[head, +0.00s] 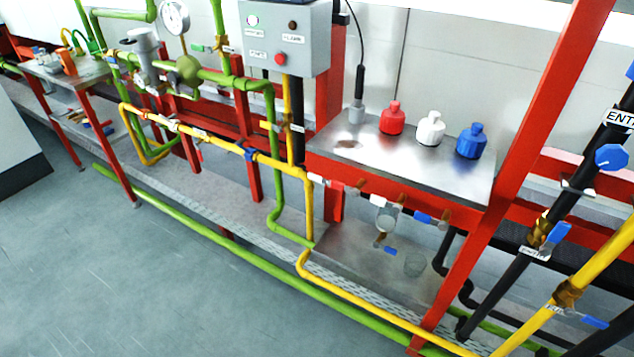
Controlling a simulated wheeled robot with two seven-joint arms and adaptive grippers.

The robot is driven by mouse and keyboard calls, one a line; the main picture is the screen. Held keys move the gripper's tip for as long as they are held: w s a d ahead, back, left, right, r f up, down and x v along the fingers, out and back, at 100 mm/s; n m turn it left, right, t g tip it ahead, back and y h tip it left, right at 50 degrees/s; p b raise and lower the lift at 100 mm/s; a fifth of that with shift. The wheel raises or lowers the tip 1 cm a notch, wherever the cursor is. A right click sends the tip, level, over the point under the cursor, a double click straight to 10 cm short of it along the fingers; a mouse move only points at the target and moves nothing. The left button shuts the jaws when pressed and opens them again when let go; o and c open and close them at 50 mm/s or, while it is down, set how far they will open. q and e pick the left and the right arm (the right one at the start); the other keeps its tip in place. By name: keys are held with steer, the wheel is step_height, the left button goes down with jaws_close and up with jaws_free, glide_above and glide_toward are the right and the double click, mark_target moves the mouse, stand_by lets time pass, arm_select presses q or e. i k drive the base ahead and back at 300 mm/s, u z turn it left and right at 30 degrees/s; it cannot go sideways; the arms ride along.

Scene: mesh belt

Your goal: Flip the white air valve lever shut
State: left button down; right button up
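The white lever (377,200) sits on a small valve at the front edge of the metal shelf, right of centre in the head view. It appears to lie roughly along the edge, but it is too small to tell its exact angle. A blue lever (423,217) is on the valve to its right. Neither of my grippers is in view.
Red (392,119), white (430,129) and blue (471,142) bottles stand on the metal shelf (352,155). A red post (510,150) slants up at the right. Yellow pipes (355,300) and green pipes (270,282) run below. The grey floor (100,270) at left is clear.

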mark_target(316, 177)
steer(key=z, duration=0.05)
steer(key=k, duration=0.55)
steer(key=u, duration=0.75)
steer(key=i, duration=1.6)
steer(key=z, duration=0.55)
